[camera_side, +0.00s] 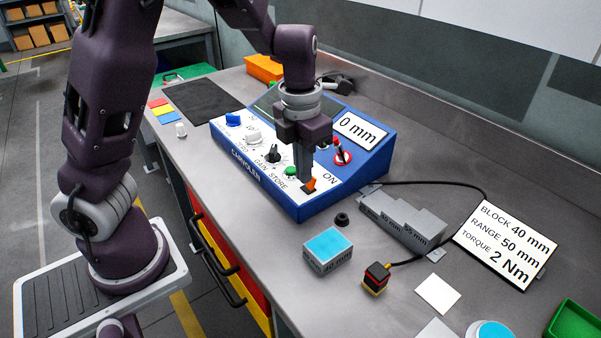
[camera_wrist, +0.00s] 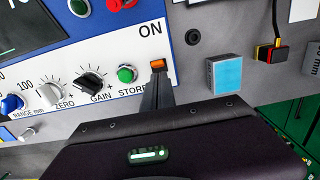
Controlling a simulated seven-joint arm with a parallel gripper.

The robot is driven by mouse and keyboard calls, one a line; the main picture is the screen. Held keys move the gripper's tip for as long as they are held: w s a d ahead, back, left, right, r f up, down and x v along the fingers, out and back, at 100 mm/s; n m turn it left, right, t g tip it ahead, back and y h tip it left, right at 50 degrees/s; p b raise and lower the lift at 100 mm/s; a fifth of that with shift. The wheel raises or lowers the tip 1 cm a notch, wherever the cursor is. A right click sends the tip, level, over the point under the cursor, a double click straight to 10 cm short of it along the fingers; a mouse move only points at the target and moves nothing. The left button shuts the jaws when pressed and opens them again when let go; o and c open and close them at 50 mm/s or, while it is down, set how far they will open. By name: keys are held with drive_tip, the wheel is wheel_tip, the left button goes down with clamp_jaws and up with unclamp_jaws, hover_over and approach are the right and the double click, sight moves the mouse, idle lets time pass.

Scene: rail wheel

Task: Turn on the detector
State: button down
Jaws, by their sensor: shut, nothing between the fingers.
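The detector (camera_side: 250,176) is a blue box with a white front panel, knobs, a green STORE button (camera_side: 291,171) and a display reading 0 mm (camera_side: 358,132). An orange rocker switch (camera_side: 310,184) sits at the right end of the panel by the word ON. In the wrist view the switch (camera_wrist: 158,64) looks lit orange. My gripper (camera_side: 304,180) is shut and empty, pointing down with its fingertips right at the switch. In the wrist view the fingertips (camera_wrist: 158,78) are just below it. I cannot tell whether they touch it.
Right of the detector lie a blue-topped block (camera_side: 328,250), a stepped grey block (camera_side: 402,222), a cabled probe (camera_side: 376,278) and a card (camera_side: 505,243) reading block 40 mm, range 50 mm, torque 2 Nm. A green tray (camera_side: 575,325) is at the lower right.

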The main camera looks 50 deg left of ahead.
drive_tip(key=shift+r, duration=0.4)
drive_tip(key=s, duration=0.1)
drive_tip(key=s+r, duration=0.1)
drive_tip(key=s, duration=0.1)
drive_tip(key=shift+d+r, duration=0.1)
drive_tip(key=shift+r, duration=0.1)
drive_tip(key=shift+w+r, duration=0.15)
drive_tip(key=shift+r, duration=0.55)
drive_tip(key=w+r, duration=0.5)
drive_tip(key=r, duration=0.1)
drive_tip(key=shift+w+r, duration=0.15)
drive_tip(key=shift+w, duration=0.15)
